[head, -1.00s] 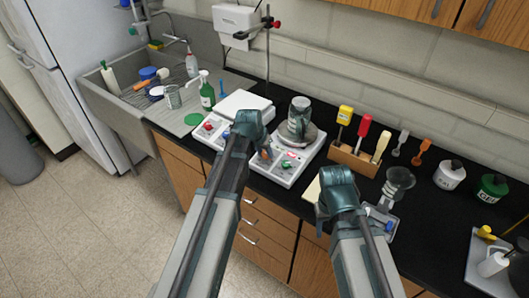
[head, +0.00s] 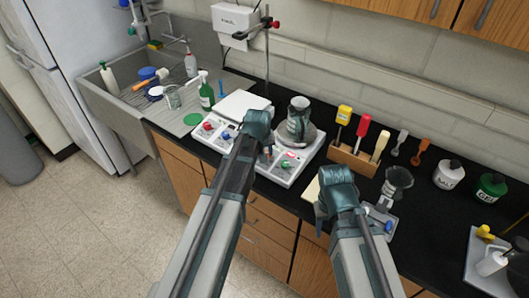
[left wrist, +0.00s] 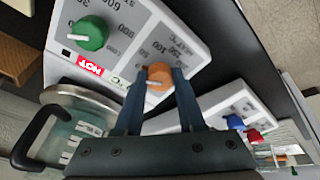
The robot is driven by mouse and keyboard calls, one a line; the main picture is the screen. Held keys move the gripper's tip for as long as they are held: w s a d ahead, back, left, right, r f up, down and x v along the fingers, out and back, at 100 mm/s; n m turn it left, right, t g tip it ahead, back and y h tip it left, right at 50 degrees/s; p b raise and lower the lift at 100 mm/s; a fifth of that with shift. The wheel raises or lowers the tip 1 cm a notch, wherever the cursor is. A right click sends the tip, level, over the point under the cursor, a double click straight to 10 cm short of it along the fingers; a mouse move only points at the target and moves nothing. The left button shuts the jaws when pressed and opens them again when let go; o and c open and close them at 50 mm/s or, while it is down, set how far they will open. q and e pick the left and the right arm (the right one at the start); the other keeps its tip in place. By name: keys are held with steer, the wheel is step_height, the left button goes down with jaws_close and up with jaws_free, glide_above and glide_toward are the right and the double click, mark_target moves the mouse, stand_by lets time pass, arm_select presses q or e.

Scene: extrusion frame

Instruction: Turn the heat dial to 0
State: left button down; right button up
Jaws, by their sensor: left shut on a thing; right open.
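The orange heat dial (left wrist: 158,73) is on the front panel of the right hotplate (head: 308,160), beside temperature numbers. It has a white pointer mark, but I cannot read which number it points at. My left gripper (left wrist: 159,76) is shut on this dial, one finger on each side; in the head view the gripper (head: 267,153) mostly hides it. A green dial (left wrist: 88,33) with larger numbers is on the same panel, and it also shows in the head view (head: 287,163). My right gripper (head: 322,213) is open and empty, in front of the counter edge.
A glass beaker (head: 298,122) stands on the right hotplate. The left hotplate (head: 243,105), with red (head: 208,126) and blue (head: 226,135) dials, stands close by. The sink is left.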

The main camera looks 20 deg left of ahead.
stand_by(0.5)
arm_select(q)
steer(key=c, duration=0.5)
jaws_free()
steer(key=shift+r, duration=0.15)
steer(key=p+v, duration=1.3)
steer(key=shift+s+r, duration=0.15)
steer(key=shift+r, duration=0.1)
steer(key=shift+d, duration=0.1)
steer(key=s+d+f+m+g+b, duration=0.2)
steer(key=s+d+f+m+b, duration=0.2)
steer(key=s+d+f+b, duration=0.2)
steer(key=s+d+f+m+g+y+b, duration=0.1)
steer(key=s+d+f+m+b, duration=0.4)
steer(key=s, duration=0.8)
step_height(320, 180, down, 5)
steer(key=d+g+b, duration=0.1)
steer(key=d+b, duration=0.1)
steer(key=b, duration=0.2)
steer(key=shift+g, duration=0.3)
